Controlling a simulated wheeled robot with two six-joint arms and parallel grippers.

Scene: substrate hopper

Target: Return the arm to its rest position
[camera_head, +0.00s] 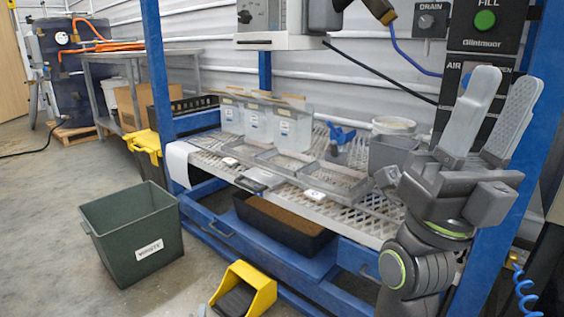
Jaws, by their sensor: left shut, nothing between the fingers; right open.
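My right gripper (505,92) stands upright at the right of the head view, its two grey pad fingers pointing up and apart. It is open, with nothing seen between the fingers. Its arm (415,265) comes up from the lower right, in front of the bench's right end and its blue post. The gripper is in front of the control panel in the picture; whether it touches anything I cannot tell. My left gripper and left arm are not in view.
A blue-framed bench (345,262) with a mesh top holds clear bins (292,130) and shallow trays (335,180). A green bin (130,230) and a yellow foot pedal (243,290) stand on the floor. A panel (490,30) is behind my gripper. Open floor lies at left.

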